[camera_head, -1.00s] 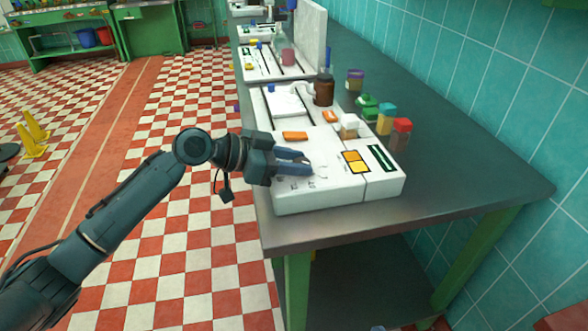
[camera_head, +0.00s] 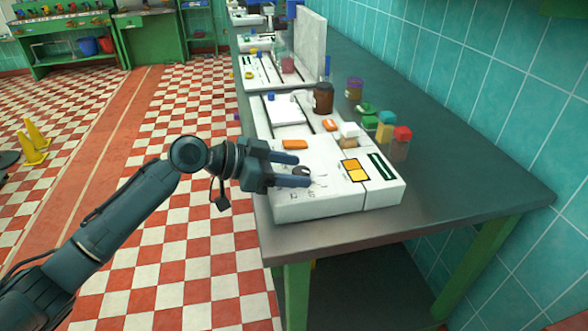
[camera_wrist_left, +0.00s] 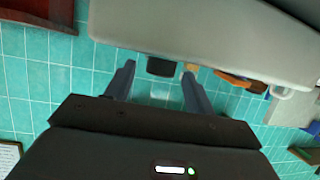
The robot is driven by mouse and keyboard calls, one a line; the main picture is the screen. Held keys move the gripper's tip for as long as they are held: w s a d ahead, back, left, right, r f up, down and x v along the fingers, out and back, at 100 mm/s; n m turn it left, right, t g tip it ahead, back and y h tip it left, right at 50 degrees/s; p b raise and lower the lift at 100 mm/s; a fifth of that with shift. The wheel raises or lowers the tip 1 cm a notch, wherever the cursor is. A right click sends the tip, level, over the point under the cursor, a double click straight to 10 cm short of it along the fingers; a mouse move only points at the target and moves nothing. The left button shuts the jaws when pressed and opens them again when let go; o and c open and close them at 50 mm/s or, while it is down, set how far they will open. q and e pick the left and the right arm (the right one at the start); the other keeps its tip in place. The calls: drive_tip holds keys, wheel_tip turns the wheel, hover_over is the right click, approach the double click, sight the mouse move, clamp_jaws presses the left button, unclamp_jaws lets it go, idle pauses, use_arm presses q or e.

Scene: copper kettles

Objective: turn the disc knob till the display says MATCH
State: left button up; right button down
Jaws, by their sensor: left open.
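The disc knob (camera_head: 301,171) is a small dark disc on the near left of a white console (camera_head: 322,205). It also shows in the left wrist view (camera_wrist_left: 161,66) as a dark cylinder standing out from the pale console. My left gripper (camera_head: 308,172) is open, with one finger on each side of the knob; in the left wrist view (camera_wrist_left: 160,72) there is a gap between each finger and the knob. The console bears a dark green display (camera_head: 383,166) and an orange-yellow panel (camera_head: 355,171). I cannot read any text on them. My right gripper is not in view.
A brown jar (camera_head: 323,97) is further back. The grey tabletop (camera_head: 470,180) is clear on the right, up to the tiled wall.

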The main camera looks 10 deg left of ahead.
use_arm(q)
drive_tip(key=b+v, duration=0.1)
drive_tip(key=v, duration=1.1)
drive_tip(key=shift+a, duration=0.25)
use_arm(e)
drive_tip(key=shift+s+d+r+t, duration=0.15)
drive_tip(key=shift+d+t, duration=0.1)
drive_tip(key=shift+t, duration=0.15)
use_arm(q)
drive_tip(key=shift+s, duration=0.15)
